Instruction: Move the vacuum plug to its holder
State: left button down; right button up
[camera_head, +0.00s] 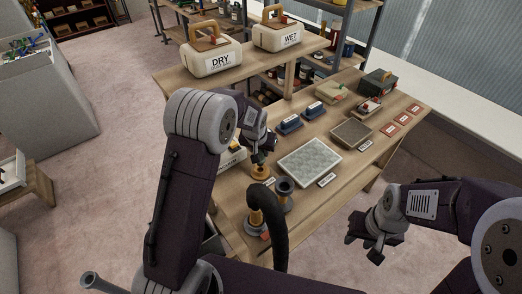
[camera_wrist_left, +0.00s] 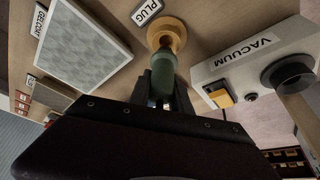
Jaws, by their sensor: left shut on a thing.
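The vacuum plug (camera_wrist_left: 163,75) is a green cylinder in the left wrist view. My left gripper (camera_head: 258,158) is shut on it, with its fingers on either side of the plug's near end (camera_wrist_left: 162,100). The plug's far end meets a round wooden holder (camera_wrist_left: 166,35) beside a PLUG label (camera_wrist_left: 147,11). I cannot tell how deep it sits in the holder. The holder also shows under the gripper in the head view (camera_head: 260,173). The white vacuum box (camera_wrist_left: 255,68) stands beside it with a dark round port. My right gripper (camera_head: 364,248) is open and empty, off the bench's front edge.
A black hose (camera_head: 271,215) curves up in front, beside wooden stands. A grey sanding pad (camera_head: 310,161), blue blocks (camera_head: 289,124) and a dark pad (camera_head: 352,133) lie on the bench. The DRY (camera_head: 212,60) and WET (camera_head: 278,37) boxes stand on the raised shelf.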

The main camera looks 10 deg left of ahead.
aim_at(259, 151)
pick_arm(q)
jog(key=shift+f+b, duration=1.55)
jog(key=shift+f, duration=0.55)
jog(key=c, duration=1.1)
grip_release()
jog(key=shift+r, duration=0.15)
jog(key=v, duration=0.9)
